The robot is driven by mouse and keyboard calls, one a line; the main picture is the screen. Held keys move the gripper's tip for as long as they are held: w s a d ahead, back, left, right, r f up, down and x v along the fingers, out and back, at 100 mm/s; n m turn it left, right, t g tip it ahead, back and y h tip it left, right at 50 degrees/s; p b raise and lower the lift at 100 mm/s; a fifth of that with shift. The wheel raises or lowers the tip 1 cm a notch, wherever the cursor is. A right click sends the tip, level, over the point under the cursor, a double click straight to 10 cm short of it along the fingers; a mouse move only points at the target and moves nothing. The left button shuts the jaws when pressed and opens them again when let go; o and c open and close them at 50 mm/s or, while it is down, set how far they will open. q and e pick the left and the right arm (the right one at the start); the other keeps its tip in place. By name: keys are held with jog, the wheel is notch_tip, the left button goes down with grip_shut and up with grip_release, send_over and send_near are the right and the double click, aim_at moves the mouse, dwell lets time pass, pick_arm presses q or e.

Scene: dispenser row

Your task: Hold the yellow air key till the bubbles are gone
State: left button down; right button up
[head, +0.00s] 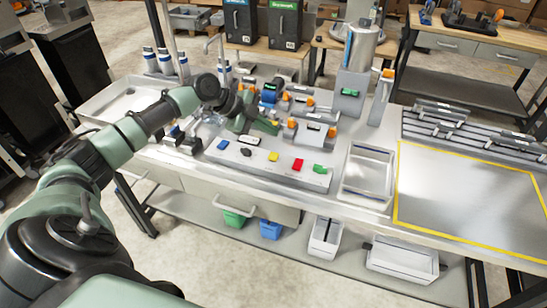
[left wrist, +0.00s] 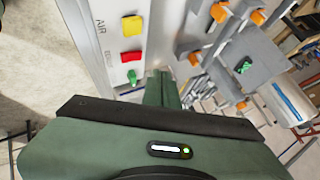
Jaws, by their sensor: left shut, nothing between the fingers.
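The yellow key (head: 273,156) sits on a pale key panel (head: 254,166), between a black key (head: 246,152) and a red key (head: 298,164). In the left wrist view the yellow key (left wrist: 132,26) is beside the printed word AIR, with the red key (left wrist: 131,57) and the green key (left wrist: 132,77) in line with it. My left gripper (head: 266,127) is shut and empty, just behind the panel in the head view. It appears apart from the yellow key. Its fingers (left wrist: 163,90) show beside the keys in the left wrist view. I see no bubbles. My right gripper is out of view.
Dispensers with orange knobs (head: 332,132) stand close behind the panel. A blue key (head: 222,144) is at its left end. A metal tray (head: 368,172) stands to the right, then a clear yellow-outlined area (head: 465,200). A sink (head: 125,103) is at left.

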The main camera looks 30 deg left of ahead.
pick_arm(q)
jog(key=b, duration=0.3)
send_over(270, 155)
notch_tip(270, 155, down, 6)
jog(key=shift+s+d+r, duration=0.1)
jog(key=shift+r, duration=0.1)
jog(key=shift+f+b, duration=0.4)
jog(key=shift+f, duration=0.1)
jog(key=shift+f, duration=0.1)
dwell(1.1)
jog(key=shift+f+b, duration=0.25)
jog(key=shift+b, duration=0.25)
jog(key=shift+f+b, duration=0.55)
jog(key=shift+f, duration=0.1)
dwell(0.5)
jog(key=shift+r, duration=0.1)
dwell(0.9)
jog(key=shift+r+p, duration=0.55)
jog(key=shift+r, duration=0.4)
jog(key=shift+r, duration=0.1)
